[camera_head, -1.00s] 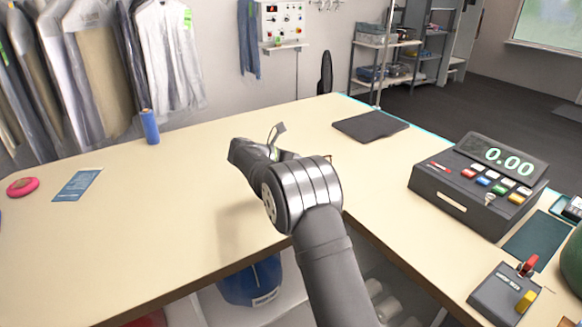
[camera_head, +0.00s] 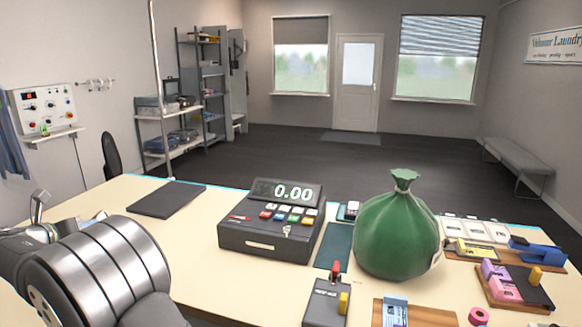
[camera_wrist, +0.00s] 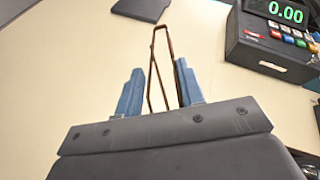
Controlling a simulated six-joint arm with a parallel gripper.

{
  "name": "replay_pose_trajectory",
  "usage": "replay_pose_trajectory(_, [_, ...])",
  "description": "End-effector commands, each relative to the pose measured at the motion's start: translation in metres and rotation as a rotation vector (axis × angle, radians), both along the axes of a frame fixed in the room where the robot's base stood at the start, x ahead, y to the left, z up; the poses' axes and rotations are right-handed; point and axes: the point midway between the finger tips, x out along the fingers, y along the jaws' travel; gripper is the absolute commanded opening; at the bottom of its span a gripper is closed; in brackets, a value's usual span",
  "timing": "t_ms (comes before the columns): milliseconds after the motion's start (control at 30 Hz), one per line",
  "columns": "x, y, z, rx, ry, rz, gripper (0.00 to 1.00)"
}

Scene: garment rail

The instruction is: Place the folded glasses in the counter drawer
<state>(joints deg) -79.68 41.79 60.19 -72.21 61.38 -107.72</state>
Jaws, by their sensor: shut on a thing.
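The folded glasses (camera_wrist: 152,62) show in the wrist view as a thin brown frame standing up between two blue fingers. My gripper (camera_wrist: 159,68) is shut on them, with their long end sticking out beyond the fingertips over the pale counter (camera_wrist: 80,70). In the head view my arm fills the lower left, and the glasses cannot be made out there. No counter drawer can be made out in either current view.
A dark cash register (camera_head: 270,225) stands right of my arm, with a dark flat mat (camera_head: 166,200) behind. A green sack (camera_head: 398,230), a small grey box with a red lever (camera_head: 327,303) and several small items crowd the counter's right side.

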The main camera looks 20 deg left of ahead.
Motion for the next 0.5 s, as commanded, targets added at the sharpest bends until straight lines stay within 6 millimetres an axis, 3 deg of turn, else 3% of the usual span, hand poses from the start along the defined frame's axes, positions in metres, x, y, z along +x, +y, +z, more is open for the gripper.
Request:
replay_pose_trajectory(33, [-0.009, -0.001, 0.012, 0.004, 0.0, 0.064, 0.03])
replay_pose_trajectory(233, [-0.052, -0.002, 0.036, 0.001, 0.0, 0.351, 0.03])
replay_pose_trajectory(367, [-0.088, -0.012, 0.039, -0.002, 0.0, 0.545, 0.03])
replay_pose_trajectory(500, [-0.132, -0.032, 0.03, -0.005, 0.001, 0.747, 0.03])
